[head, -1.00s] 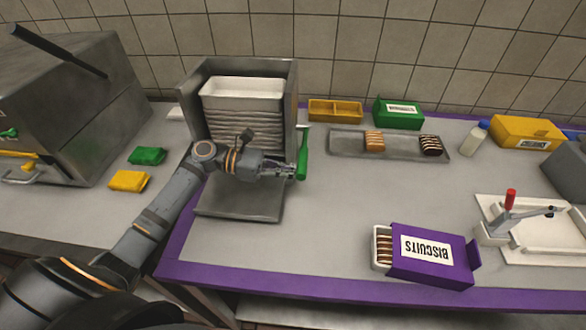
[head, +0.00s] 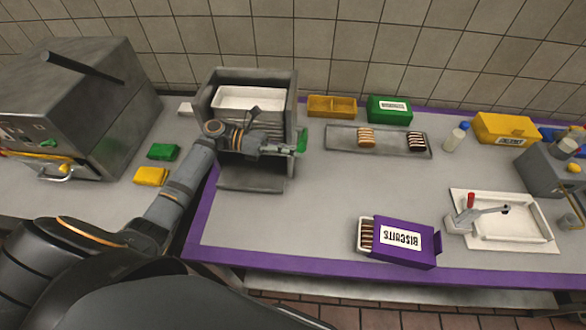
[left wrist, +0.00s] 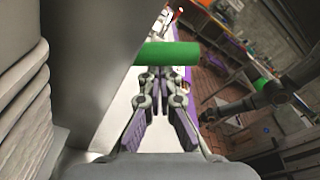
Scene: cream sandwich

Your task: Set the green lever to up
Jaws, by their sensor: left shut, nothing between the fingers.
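The green lever (head: 302,139) is on the right side of the grey dispenser (head: 292,90) in the head view. It looks short there, with its lower part near my fingers. My left gripper (head: 296,149) is shut and empty at the lever. In the left wrist view the lever is a green bar (left wrist: 168,54) lying across, just beyond the shut fingertips (left wrist: 158,74). The fingers seem to touch it or nearly so; I cannot tell which. My right arm seems to show dark at the right of the wrist view, its fingers too small to read.
The dispenser holds a white tray (head: 248,97). Right of it are a yellow bin (head: 332,105), a green box (head: 389,109) and a metal tray (head: 390,145). A purple biscuits box (head: 405,241) lies in front. The middle counter is clear.

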